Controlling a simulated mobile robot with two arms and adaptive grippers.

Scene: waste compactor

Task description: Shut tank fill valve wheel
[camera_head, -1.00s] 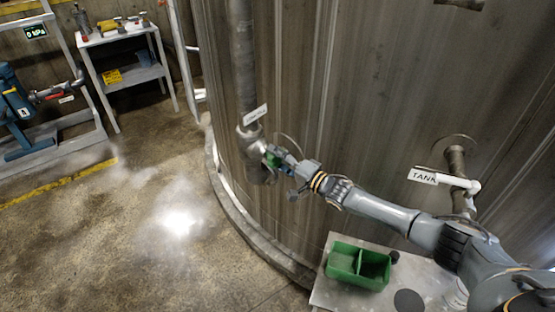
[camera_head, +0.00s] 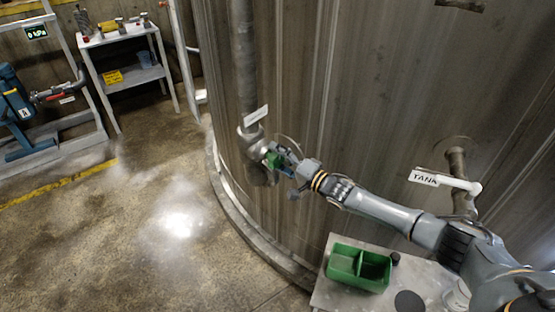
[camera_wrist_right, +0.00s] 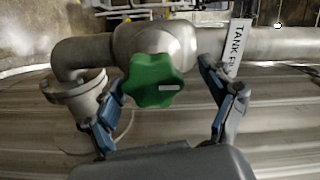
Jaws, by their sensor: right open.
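The tank fill valve wheel is a green lobed handwheel (camera_wrist_right: 154,80) on a grey valve body (camera_wrist_right: 172,42); it shows in the right wrist view between my fingers. In the head view the green wheel (camera_head: 272,160) is small and partly covered by my gripper. My right gripper (camera_wrist_right: 165,100) is open, with one finger to each side of the wheel; I see no clear contact. It also shows in the head view (camera_head: 279,159) at the valve on the vertical pipe (camera_head: 243,60). A white tag (camera_wrist_right: 236,46) reading "TANK F..." hangs beside the valve. My left gripper is not in view.
The tank wall (camera_head: 370,90) stands right behind the valve. A green divided bin (camera_head: 358,269) sits on a light table (camera_head: 327,291) below my right arm. A shelf cart (camera_head: 125,45) and a blue pump (camera_head: 14,98) stand at far left. The floor between is clear.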

